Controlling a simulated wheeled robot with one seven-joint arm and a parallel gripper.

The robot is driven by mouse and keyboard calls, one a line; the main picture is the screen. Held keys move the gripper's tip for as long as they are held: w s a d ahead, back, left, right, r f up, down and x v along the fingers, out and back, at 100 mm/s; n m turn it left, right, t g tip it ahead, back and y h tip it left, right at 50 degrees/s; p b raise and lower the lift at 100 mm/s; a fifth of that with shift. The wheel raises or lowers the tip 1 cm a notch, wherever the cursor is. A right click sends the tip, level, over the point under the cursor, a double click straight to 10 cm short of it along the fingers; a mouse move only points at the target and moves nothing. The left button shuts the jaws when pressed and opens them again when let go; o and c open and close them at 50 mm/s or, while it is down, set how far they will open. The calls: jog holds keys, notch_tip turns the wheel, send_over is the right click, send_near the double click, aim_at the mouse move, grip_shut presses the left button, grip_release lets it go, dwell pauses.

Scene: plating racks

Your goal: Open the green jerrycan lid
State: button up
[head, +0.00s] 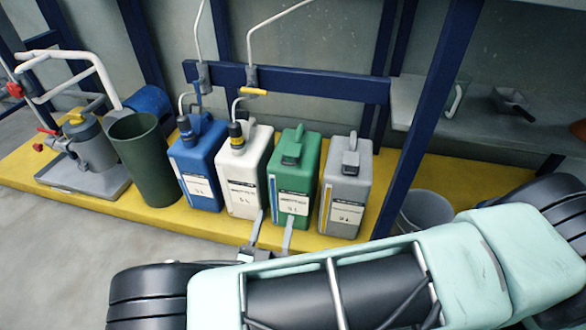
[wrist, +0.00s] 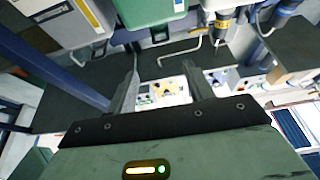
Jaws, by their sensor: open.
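The green jerrycan (head: 308,160) stands upright on the yellow platform, between a white and a grey jerrycan. Its green lid (head: 292,150) sits on top and looks closed. My gripper (head: 276,216) is open and empty, with its two fingers apart, low in front of the white and green jerrycans and below the lid. In the wrist view my gripper (wrist: 162,68) shows both fingers spread with nothing between them. The green jerrycan (wrist: 146,14) is at the top edge there, appearing upside down and partly cut off; its lid cannot be made out.
The white jerrycan (head: 240,165) and blue jerrycan (head: 205,160) stand left, with hoses at their caps. The grey jerrycan (head: 345,185) stands close on the right. A blue rack post (head: 425,125) rises further right. A dark green bin (head: 143,165) stands left. The grey floor in front is clear.

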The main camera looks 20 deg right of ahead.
aim_at(290, 168)
jog(key=b+x, duration=0.5)
jog(key=x, duration=1.1)
jog(key=shift+b, duration=0.3)
jog(key=shift+w+d+r, duration=0.3)
jog(key=shift+w, duration=0.1)
